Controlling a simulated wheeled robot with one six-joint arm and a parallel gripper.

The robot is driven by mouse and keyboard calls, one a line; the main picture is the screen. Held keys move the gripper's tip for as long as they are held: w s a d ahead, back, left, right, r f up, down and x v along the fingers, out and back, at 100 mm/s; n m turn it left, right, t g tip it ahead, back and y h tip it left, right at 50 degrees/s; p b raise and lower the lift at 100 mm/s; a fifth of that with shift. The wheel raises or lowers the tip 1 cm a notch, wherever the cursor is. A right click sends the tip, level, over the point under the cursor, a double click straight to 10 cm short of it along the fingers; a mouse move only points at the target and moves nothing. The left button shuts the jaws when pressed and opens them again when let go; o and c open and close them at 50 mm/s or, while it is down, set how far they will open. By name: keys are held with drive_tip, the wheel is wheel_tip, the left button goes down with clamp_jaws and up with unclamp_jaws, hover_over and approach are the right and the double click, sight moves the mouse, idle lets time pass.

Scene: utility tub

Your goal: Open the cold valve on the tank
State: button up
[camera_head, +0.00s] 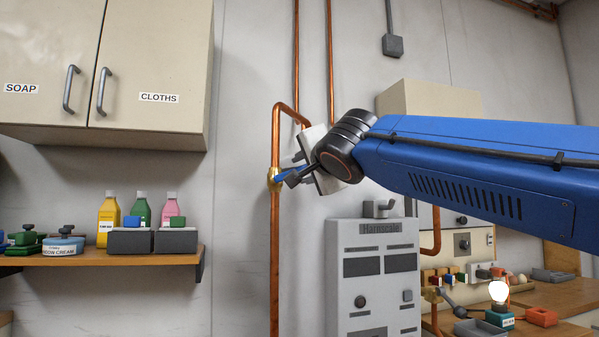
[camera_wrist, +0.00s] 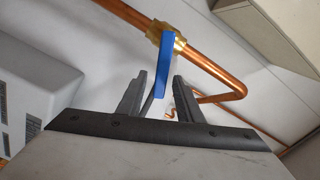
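The valve has a brass body (camera_head: 274,180) on a vertical copper pipe and a blue lever (camera_head: 281,178), which is partly hidden by my gripper. In the wrist view the blue lever (camera_wrist: 166,62) reaches from the brass body (camera_wrist: 166,36) toward my gripper, at an angle across the pipe. My gripper (camera_wrist: 159,78) is open, with one finger on each side of the lever's free end. Contact with the lever cannot be made out. In the head view my gripper (camera_head: 289,174) is at the valve, its fingers dark against the wall.
A grey unit (camera_head: 375,295) labelled Harmscale stands below my arm. A cupboard (camera_head: 150,60) hangs at upper left, above a wooden shelf (camera_head: 110,259) with bottles. The copper pipe (camera_head: 275,240) runs close to the wall. A workbench (camera_head: 560,297) with small items is at lower right.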

drive_tip(key=v, duration=1.2)
drive_tip(key=shift+s, duration=0.4)
drive_tip(key=shift+d, duration=0.1)
drive_tip(key=shift+c, duration=0.6)
